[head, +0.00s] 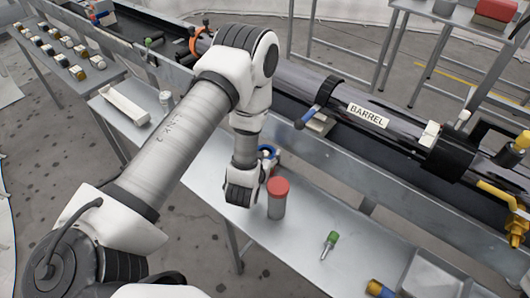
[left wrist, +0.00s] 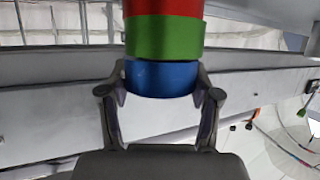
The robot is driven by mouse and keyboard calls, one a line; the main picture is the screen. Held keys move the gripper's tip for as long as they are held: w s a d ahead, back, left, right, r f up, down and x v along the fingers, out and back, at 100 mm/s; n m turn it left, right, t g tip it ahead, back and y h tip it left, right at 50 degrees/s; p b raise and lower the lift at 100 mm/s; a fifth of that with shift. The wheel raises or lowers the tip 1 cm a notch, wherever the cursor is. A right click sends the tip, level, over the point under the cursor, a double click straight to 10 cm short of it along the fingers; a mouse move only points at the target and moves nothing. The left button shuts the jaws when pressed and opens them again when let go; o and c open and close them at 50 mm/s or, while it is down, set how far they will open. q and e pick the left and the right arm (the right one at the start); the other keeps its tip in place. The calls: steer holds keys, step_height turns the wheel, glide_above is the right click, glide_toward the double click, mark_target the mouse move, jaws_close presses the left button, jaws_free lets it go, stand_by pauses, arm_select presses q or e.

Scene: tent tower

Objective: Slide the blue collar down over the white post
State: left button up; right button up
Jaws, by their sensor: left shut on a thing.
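My left gripper (head: 243,188) is low over the steel bench in the head view, its fingertips largely hidden there. In the left wrist view its fingers (left wrist: 160,82) are shut on the blue collar (left wrist: 161,78), one on each side. A green band (left wrist: 163,40) and a red band (left wrist: 163,8) sit directly above the blue in that view, seemingly in one stack. A small blue round part (head: 268,152) shows beside my wrist in the head view; I cannot tell whether it is the collar. I cannot make out the white post. My right gripper is not in view.
A grey cylinder with a red top (head: 277,197) stands close right of my left gripper. A green-topped tool (head: 330,243) lies on the bench (head: 300,240). A white tray (head: 125,104) is at left. The long barrel (head: 367,112) runs behind.

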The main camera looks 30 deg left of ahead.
arm_select(q)
steer(key=o, duration=1.3)
steer(key=shift+s, duration=0.1)
steer(key=v, duration=0.7)
steer(key=shift+r, duration=0.15)
steer(key=shift+s, duration=0.1)
